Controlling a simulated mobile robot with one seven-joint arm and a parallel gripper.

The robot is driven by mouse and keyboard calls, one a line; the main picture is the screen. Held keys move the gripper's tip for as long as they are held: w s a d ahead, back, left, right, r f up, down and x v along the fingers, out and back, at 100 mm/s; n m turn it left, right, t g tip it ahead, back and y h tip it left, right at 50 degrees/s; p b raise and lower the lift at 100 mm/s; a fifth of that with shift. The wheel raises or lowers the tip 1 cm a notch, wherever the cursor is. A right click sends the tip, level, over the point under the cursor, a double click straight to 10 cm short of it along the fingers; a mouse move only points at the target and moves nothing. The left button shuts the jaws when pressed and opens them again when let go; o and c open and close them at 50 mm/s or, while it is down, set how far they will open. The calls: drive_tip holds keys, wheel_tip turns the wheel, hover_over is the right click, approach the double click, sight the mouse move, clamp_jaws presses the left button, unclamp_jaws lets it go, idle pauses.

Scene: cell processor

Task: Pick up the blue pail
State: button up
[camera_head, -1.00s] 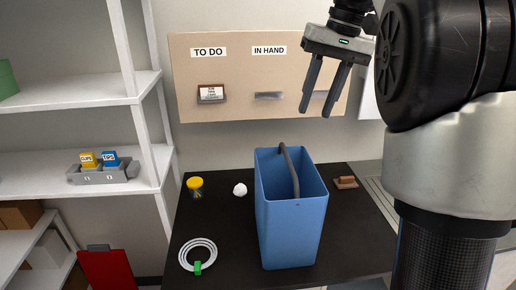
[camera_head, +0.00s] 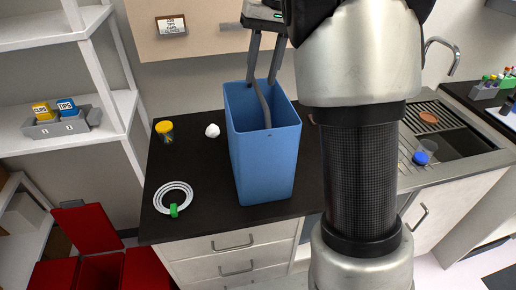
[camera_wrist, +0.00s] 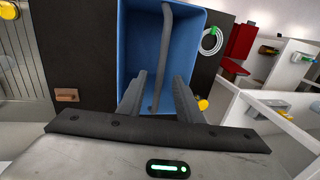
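The blue pail (camera_head: 264,160) stands upright on the dark counter top, with a grey handle (camera_head: 262,102) arching over its open top. In the wrist view the pail (camera_wrist: 130,60) lies ahead of the fingers, and its grey handle (camera_wrist: 164,50) runs across the opening toward the gap between them. My gripper (camera_head: 262,82) is open, pointing down, with its fingertips at about the pail's rim near the handle. In the wrist view my gripper (camera_wrist: 160,85) has its two fingers apart, one on each side of the handle's near end. I cannot tell whether they touch it.
A coiled white hose with a green clip (camera_head: 174,198), a yellow-lidded jar (camera_head: 164,131) and a crumpled white item (camera_head: 212,131) lie left of the pail on the counter (camera_head: 185,162). A sink (camera_head: 465,142) is at the right. Red bins (camera_head: 100,268) stand lower left.

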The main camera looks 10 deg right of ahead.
sight(259, 89)
drive_tip(key=f, duration=0.3)
drive_tip(key=a+f, duration=0.1)
drive_tip(key=f, duration=0.1)
drive_tip(key=shift+s+f+b, duration=0.1)
drive_tip(key=shift+s+b, duration=0.15)
drive_tip(key=shift+b, duration=0.15)
clamp_jaws()
idle(1.0)
